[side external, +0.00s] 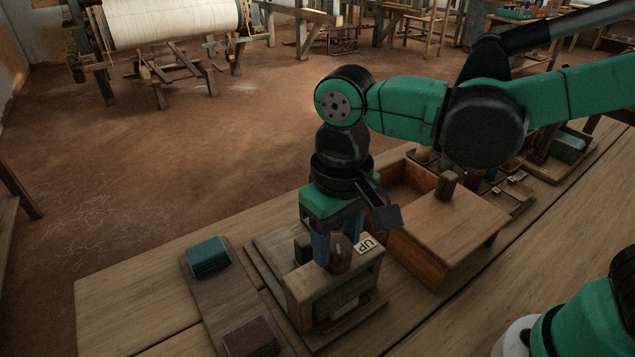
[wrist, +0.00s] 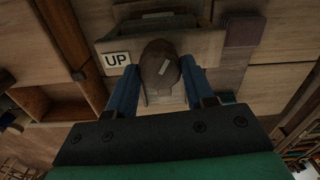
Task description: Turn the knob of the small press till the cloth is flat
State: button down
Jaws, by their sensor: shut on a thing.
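The small press (side external: 332,290) is a wooden frame standing on a board on the bench. Its brown round knob (side external: 341,256) sits on top, with a pale mark on it; it also shows in the wrist view (wrist: 160,66). My gripper (side external: 332,250) points down over the press, and its blue fingers are shut on the knob from both sides; the fingers show in the wrist view (wrist: 158,82). A greenish cloth (side external: 345,303) shows partly inside the press, under the top beam. I cannot tell how flat it is. A white "UP" label (side external: 365,244) is beside the knob.
A wooden box with a lid (side external: 450,225) stands close to the right of the press. A board on the left holds a teal cloth stack (side external: 207,256) and a dark brown stack (side external: 251,338). The bench's left end (side external: 130,290) is clear.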

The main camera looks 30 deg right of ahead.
aim_at(338, 243)
jog(key=shift+c, duration=1.6)
grip_release()
jog(key=shift+r, duration=2.85)
jog(key=d+f+t, duration=0.1)
jog(key=d+t, duration=0.1)
jog(key=d, duration=0.3)
jog(key=d+f+t, duration=0.1)
jog(key=d+t, duration=0.1)
jog(key=d, duration=0.2)
jog(key=w+d+f+m+t, duration=0.1)
jog(key=d+t, duration=0.2)
jog(key=d, duration=0.2)
jog(key=shift+d+f, duration=0.25)
jog(key=shift+d, duration=0.05)
